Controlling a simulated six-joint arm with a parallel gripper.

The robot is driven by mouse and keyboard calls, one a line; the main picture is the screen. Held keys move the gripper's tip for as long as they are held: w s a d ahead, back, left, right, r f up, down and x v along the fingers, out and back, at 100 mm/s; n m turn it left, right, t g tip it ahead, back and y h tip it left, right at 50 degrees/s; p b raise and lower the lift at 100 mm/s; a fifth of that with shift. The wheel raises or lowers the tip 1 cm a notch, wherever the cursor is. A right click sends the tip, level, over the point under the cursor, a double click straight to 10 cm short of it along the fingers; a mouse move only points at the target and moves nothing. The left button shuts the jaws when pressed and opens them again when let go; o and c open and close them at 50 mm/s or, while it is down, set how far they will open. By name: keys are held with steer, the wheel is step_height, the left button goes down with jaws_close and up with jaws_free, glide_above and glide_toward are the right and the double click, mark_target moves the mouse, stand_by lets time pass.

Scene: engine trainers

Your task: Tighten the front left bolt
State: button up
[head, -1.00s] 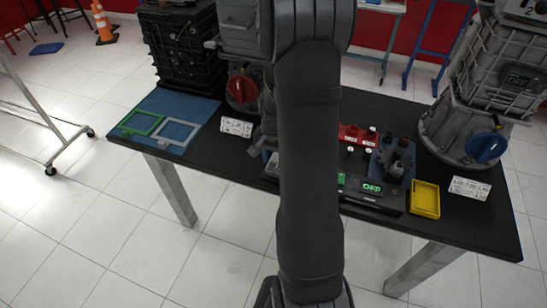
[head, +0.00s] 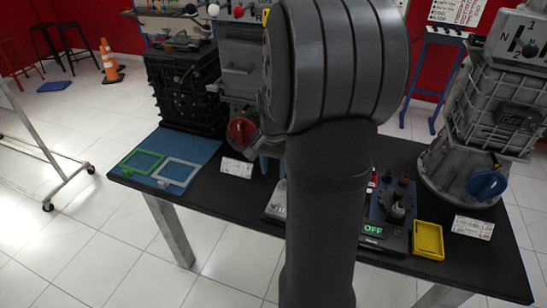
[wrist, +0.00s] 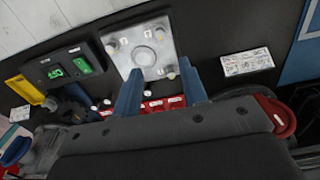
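A pale metal plate (wrist: 128,45) with a round centre and small bolts near its corners lies on the black bench in the wrist view. I cannot tell for sure which bolt is the front left one. My gripper (wrist: 160,88) shows as two blue fingers, spread apart with nothing seen between them, beside the plate's near edge. In the head view my arm hides the gripper and most of the plate; only a sliver of the plate (head: 276,203) shows left of the arm.
A grey engine with a blue knob (head: 487,185) is at the far right. A red-knobbed unit (head: 241,130) and a blue mat (head: 192,151) are left.

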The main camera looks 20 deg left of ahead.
step_height(320, 180, up, 4)
steer(key=shift+f, duration=0.15)
stand_by(0.5)
step_height(320, 180, down, 18)
steer(key=shift+r, duration=0.25)
stand_by(0.5)
